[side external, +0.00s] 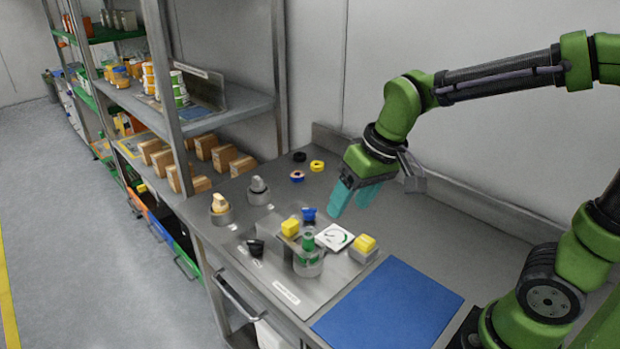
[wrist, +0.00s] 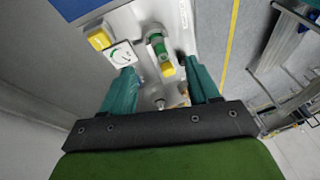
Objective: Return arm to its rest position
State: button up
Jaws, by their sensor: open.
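My green arm reaches in from the right in the side external view. My gripper (side external: 352,198) has teal fingers and hangs above the steel bench (side external: 430,226), behind the piston filler fixture. In the wrist view my gripper (wrist: 162,92) shows its two fingers spread apart with nothing held between them. The fixture (side external: 308,262) has a green cylinder, and a white dial card (side external: 334,237) stands beside it. The green cylinder (wrist: 158,45) also shows in the wrist view, beyond the fingers.
A blue mat (side external: 388,302) lies at the front right of the bench. Yellow blocks (side external: 364,243), knobs (side external: 258,190) and tape rings (side external: 317,166) stand around the fixture. A shelf rack (side external: 228,108) with boxes is at left. A wall runs behind the bench; its back right surface is clear.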

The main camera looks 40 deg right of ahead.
jog(key=shift+s+d+r, duration=0.1)
jog(key=shift+s+r, duration=0.05)
jog(key=shift+s, duration=0.1)
jog(key=s+d+r+m+t, duration=0.2)
jog(key=s+d+r+t, duration=0.1)
jog(key=s, duration=0.4)
jog(key=shift+s+r+t, duration=0.25)
jog(key=shift+r+t, duration=0.05)
jog(key=shift+r, duration=0.1)
dwell(0.7)
